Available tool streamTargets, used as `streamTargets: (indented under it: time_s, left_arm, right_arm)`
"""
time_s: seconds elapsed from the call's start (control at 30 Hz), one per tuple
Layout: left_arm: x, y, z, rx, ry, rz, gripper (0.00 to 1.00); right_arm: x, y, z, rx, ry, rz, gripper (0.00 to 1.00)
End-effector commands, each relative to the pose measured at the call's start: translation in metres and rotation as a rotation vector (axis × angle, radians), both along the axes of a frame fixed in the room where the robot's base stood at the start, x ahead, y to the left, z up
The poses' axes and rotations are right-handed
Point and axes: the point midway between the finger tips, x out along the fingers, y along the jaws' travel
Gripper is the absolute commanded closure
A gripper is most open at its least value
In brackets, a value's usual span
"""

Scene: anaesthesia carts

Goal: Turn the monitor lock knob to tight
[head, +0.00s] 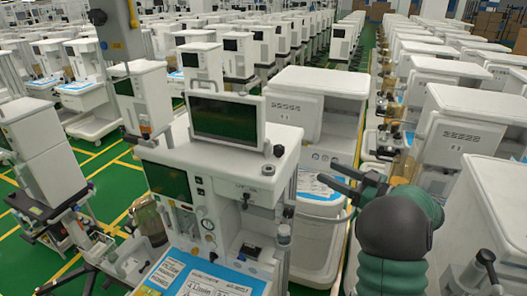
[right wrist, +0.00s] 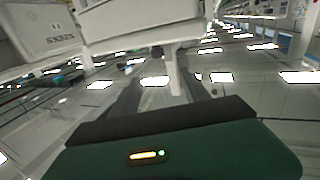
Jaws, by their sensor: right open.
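The monitor (head: 225,117) is a flat dark screen in a white frame, standing on top of the nearest white anaesthesia cart (head: 225,160). A small black knob (head: 278,150) shows by the monitor's lower right corner; it looks like the lock knob, but its setting is too small to read. My right gripper (head: 328,175) is open and empty, to the right of the cart top and apart from the knob. In the right wrist view its dark fingers reach forward with nothing clear between them. My left gripper is not in view.
A round dark-and-grey cap (head: 268,169) sits on the cart top near the knob. A second white cart (head: 315,110) stands close behind, and more white carts (head: 470,125) line the right side. Green floor with yellow lines (head: 100,165) shows on the left.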

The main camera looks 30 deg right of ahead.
Motion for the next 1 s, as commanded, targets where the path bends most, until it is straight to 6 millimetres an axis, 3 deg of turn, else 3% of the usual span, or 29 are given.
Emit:
streamTargets:
  time_s: [0.17, 0.6, 0.8, 1.0]
  left_arm:
    - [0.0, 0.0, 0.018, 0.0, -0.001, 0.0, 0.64]
    - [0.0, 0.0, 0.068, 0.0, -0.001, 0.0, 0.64]
    - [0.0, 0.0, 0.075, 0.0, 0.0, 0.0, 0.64]
    - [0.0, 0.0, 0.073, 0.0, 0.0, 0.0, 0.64]
  right_arm:
    - [0.03, 0.011, 0.005, 0.001, 0.0, 0.005, 0.46]
    - [0.132, 0.048, 0.006, -0.002, -0.003, 0.001, 0.46]
    - [0.153, 0.056, 0.003, -0.001, -0.005, -0.001, 0.46]
    - [0.154, 0.056, 0.002, -0.001, -0.006, -0.003, 0.46]
